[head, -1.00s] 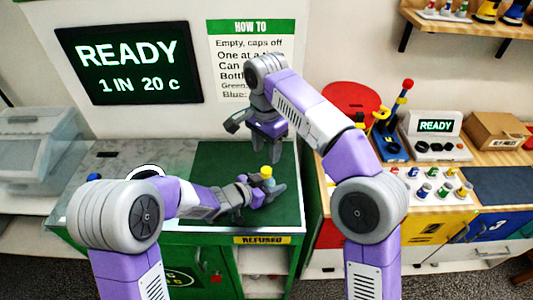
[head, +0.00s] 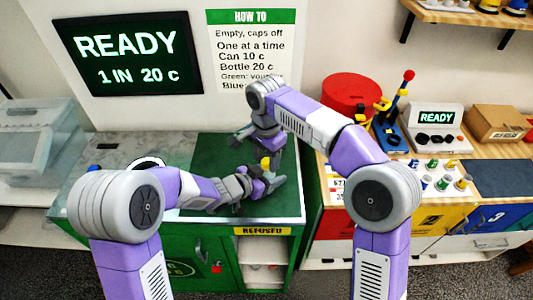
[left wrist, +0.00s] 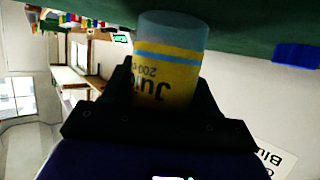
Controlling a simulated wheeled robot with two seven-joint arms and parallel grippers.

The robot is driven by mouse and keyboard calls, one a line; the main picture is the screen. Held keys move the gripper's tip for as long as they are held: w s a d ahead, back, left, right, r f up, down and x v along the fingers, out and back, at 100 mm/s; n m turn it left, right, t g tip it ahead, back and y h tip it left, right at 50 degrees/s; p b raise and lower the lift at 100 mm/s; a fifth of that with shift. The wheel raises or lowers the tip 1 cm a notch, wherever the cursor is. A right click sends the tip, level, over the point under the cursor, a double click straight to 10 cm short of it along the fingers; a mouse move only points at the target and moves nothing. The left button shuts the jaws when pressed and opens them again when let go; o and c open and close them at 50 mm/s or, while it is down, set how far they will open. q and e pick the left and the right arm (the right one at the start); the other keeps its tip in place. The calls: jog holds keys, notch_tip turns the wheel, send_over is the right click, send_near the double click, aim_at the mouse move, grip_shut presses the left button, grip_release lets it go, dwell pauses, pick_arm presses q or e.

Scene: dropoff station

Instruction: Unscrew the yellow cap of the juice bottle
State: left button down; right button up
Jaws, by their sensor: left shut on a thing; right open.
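The juice bottle (left wrist: 165,75) has a blue-grey base end and a yellow label, and appears inverted in the left wrist view. My left gripper (left wrist: 160,105) is shut around it. In the head view, the bottle's yellow cap (head: 265,163) shows above my left gripper (head: 268,181), over the green mat. My right gripper (head: 262,150) is open, pointing down just above and around the cap. Contact with the cap cannot be told. The bottle's body is mostly hidden in the head view, and its cap end is out of sight in the left wrist view.
The green mat (head: 215,152) lies on the station counter, with a REFUSED slot (head: 263,231) below its front. A screen (head: 130,58) reads READY. A blue item (head: 95,169) lies at the counter's left. To the right, a wooden bench holds a red drum (head: 350,96) and several small bottles.

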jog(key=c, duration=0.9)
jog(key=o, duration=1)
jog(key=shift+c, duration=0.2)
jog(key=shift+r, duration=2.3)
pick_arm(q)
jog(key=shift+c, duration=1.1)
grip_release()
jog(key=shift+a, duration=0.1)
